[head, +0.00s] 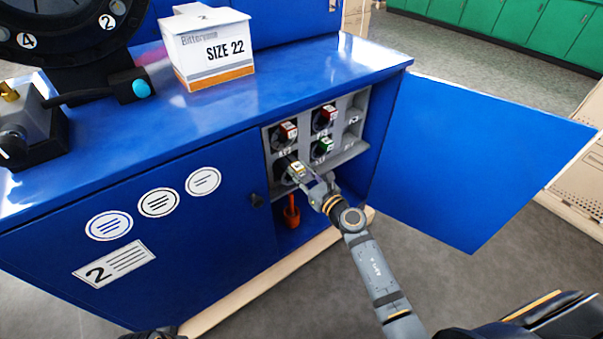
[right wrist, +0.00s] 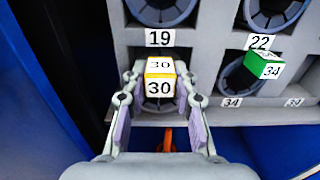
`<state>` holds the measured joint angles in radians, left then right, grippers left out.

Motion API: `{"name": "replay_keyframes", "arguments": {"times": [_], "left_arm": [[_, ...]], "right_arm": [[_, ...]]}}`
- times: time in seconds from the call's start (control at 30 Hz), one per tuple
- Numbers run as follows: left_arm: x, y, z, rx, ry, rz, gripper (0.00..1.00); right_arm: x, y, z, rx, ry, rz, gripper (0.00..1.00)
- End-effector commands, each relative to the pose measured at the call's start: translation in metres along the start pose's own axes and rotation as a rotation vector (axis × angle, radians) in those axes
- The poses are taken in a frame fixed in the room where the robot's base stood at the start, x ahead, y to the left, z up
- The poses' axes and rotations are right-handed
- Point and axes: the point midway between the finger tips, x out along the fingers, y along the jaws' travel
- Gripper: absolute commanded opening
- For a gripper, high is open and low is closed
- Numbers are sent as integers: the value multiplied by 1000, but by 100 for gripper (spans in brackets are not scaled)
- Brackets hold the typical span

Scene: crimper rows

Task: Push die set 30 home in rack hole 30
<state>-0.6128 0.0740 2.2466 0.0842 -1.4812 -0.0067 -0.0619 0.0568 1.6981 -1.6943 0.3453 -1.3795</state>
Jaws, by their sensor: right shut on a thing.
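Die set 30 (right wrist: 160,78) has a yellow-edged white block marked 30 on two faces. It also shows small in the head view (head: 297,167). My right gripper (right wrist: 160,108) is shut on it, one finger on each side; in the head view the gripper (head: 308,181) reaches into the open cabinet. The die set is at the lower left hole of the grey rack (right wrist: 208,42), below the label 19. Rack hole 30 itself and its label are hidden behind the die set and fingers, so its depth cannot be told.
Die set 34 (right wrist: 266,66), green, sits in the hole to the right. The blue door (head: 475,165) stands open at right. An orange-red object (head: 291,212) is below the rack. A SIZE 22 box (head: 208,50) stands on top.

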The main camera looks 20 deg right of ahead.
Motion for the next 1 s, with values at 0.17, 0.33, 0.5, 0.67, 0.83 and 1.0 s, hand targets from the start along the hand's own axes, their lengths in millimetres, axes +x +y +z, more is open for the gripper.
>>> {"name": "replay_keyframes", "arguments": {"times": [0.17,0.33,0.5,0.67,0.83,1.0], "left_arm": [[0,0,0,0,0,0,40],[0,0,0,0,0,0,40],[0,0,0,0,0,0,40],[0,0,0,0,0,0,40],[0,0,0,0,0,0,40],[0,0,0,0,0,0,40]], "right_arm": [[5,0,5,0,-9,-1,0],[8,0,5,0,-9,-1,0],[12,0,5,0,-9,-1,0],[15,0,5,0,-9,-1,0],[18,0,5,0,-9,0,0],[22,0,5,0,-9,0,0]]}}
